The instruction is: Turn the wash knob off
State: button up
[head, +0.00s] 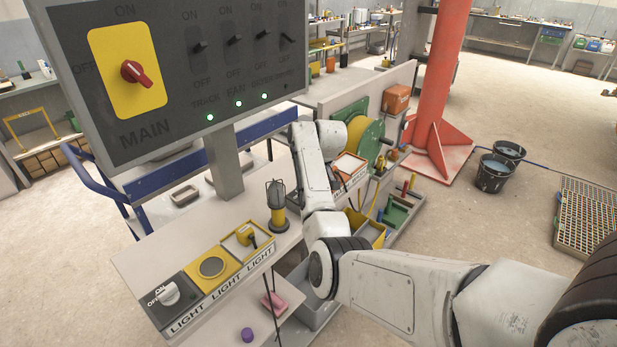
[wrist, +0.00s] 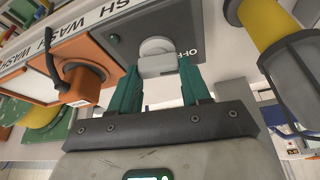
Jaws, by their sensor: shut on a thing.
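The wash knob (wrist: 157,56) is a pale grey round knob with a raised bar, on a dark grey plate (wrist: 118,22) in the wrist view. The word OFF is printed to its right, and any ON mark is hidden. My gripper (wrist: 158,70) has its teal fingers on both sides of the knob's bar and is shut on it. In the head view my arm hides the knob and gripper; part of the orange-framed wash panel (head: 337,183) shows beside the arm.
An orange block with a dark lever (wrist: 82,70) sits left of the knob, and a yellow-and-grey caged lamp (wrist: 285,50) stands close on the right. In the head view, the light panel (head: 165,312) and main switch board (head: 75,125) are at left.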

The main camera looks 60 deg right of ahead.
jog(key=shift+n+y+p, duration=0.3)
jog(key=shift+n, duration=0.6)
jog(key=o, duration=1.1)
jog(key=shift+c, duration=0.2)
jog(key=d+b+v, duration=0.1)
jog(key=v, duration=0.9)
jog(key=shift+s+a+r, duration=0.2)
jog(key=shift+a+r, duration=0.15)
jog(key=shift+a, duration=0.1)
